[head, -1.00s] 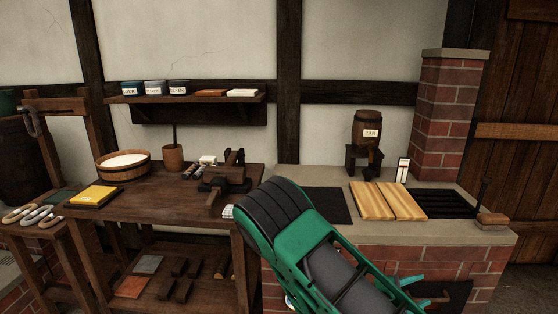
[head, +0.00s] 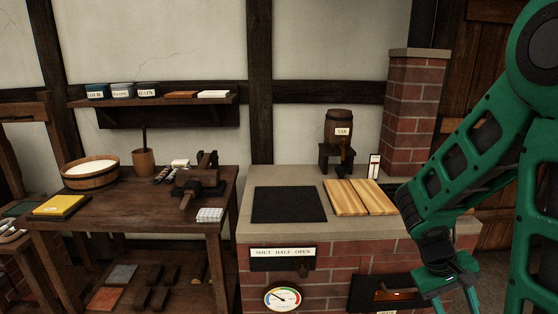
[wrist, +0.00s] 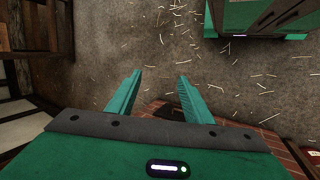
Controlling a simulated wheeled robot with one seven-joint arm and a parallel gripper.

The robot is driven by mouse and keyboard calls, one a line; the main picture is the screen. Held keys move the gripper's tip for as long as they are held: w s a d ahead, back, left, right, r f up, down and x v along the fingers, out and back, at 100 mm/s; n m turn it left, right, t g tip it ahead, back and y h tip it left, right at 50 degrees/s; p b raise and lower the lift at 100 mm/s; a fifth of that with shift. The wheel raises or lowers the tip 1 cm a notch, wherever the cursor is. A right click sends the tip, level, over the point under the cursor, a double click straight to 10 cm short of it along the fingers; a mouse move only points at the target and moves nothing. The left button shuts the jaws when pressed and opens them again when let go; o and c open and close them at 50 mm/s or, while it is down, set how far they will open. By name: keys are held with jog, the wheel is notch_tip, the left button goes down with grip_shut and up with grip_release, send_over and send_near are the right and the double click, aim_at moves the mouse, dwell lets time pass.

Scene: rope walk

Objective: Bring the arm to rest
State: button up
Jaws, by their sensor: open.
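My green arm (head: 455,170) is folded at the right of the head view, its forearm angled down to the left. My gripper (head: 447,293) hangs low in front of the right part of the brick hearth. In the wrist view my gripper (wrist: 157,92) has its two green fingers spread apart with nothing between them. The wrist camera looks down at a floor (wrist: 150,45) strewn with straw bits.
The brick hearth (head: 340,240) carries a dark plate (head: 288,204), striped boards (head: 362,196) and a tar barrel (head: 339,128). A gauge (head: 283,298) is on its front. A wooden workbench (head: 130,205) with a tub (head: 90,185) stands left.

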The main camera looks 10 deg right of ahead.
jog(key=s+a+r+m+t+y, duration=0.2)
jog(key=s+a+r+m+y, duration=0.2)
jog(key=s+r, duration=0.6)
jog(key=shift+s+a+r+m+y, duration=0.3)
jog(key=shift+s+a+r+y, duration=0.15)
jog(key=shift+s+y, duration=0.15)
jog(key=shift+w+f, duration=0.1)
jog(key=shift+w, duration=0.05)
jog(key=shift+w+f, duration=0.2)
jog(key=shift+w, duration=0.3)
